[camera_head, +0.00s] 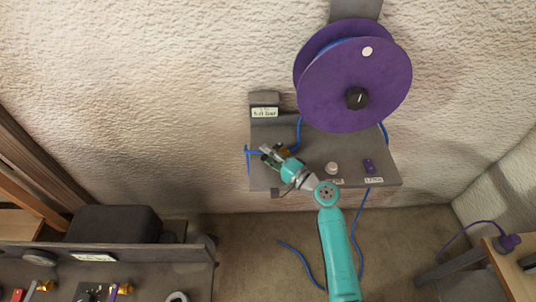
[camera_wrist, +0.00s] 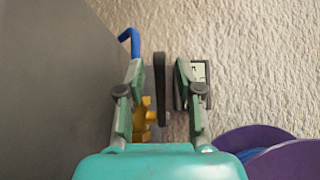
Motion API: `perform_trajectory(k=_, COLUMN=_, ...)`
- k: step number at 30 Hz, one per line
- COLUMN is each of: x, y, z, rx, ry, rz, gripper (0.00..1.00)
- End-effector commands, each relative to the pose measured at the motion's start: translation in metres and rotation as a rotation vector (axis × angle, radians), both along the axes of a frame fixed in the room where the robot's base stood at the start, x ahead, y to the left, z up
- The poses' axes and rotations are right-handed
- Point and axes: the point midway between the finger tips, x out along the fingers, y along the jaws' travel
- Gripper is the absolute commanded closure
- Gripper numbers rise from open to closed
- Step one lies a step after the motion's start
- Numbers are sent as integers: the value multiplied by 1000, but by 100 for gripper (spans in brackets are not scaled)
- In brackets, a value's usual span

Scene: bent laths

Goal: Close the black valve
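In the wrist view, a black bar (camera_wrist: 160,82), apparently the black valve's lever, stands upright between the fingers of my gripper (camera_wrist: 157,85). The brass valve body (camera_wrist: 147,115) shows partly behind the left finger. The bar lies nearer the right finger, with a clear gap to the left one; whether it touches the right finger is hard to tell. My gripper is open. In the head view, my gripper (camera_head: 268,152) is at the left part of the wall shelf, beside the brass fitting (camera_head: 289,148). The lever is hidden or too small there.
A purple reel (camera_head: 340,95) hangs above the grey shelf (camera_head: 310,172). A blue hose (camera_head: 299,132) runs by the valve. A white knob (camera_head: 332,168) and purple fitting (camera_head: 369,166) are on the shelf's right. A label stand (camera_head: 264,113) is at its back left. A bench (camera_head: 150,270) stands lower left.

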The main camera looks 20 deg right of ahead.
Motion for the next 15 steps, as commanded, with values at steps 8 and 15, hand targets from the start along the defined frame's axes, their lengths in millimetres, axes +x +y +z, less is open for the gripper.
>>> perform_trajectory(k=8, x=0, y=0, z=0, rx=0, ry=0, rz=0, gripper=75)
perform_trajectory(k=15, x=0, y=0, z=0, rx=0, ry=0, rz=0, gripper=100)
